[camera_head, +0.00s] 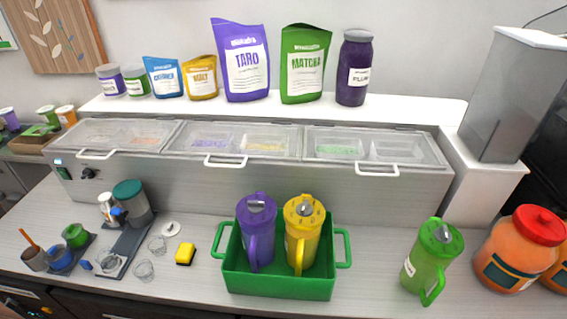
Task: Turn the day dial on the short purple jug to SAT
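The purple jug (260,225) stands upright in the left half of a green crate (278,287) on the counter. Its lid is purple with a grey fitting on top. Its handle faces the front. The lettering on its lid is too small to read, so the dial's day cannot be told. Its lower part is hidden by the crate wall. A yellow jug (303,222) stands close on its right in the same crate. Neither of my grippers is in view.
A green jug (430,257) and a red-lidded orange jar (519,252) stand to the right. A lidded cold well (238,141) runs behind. Counter between crate and green jug is clear.

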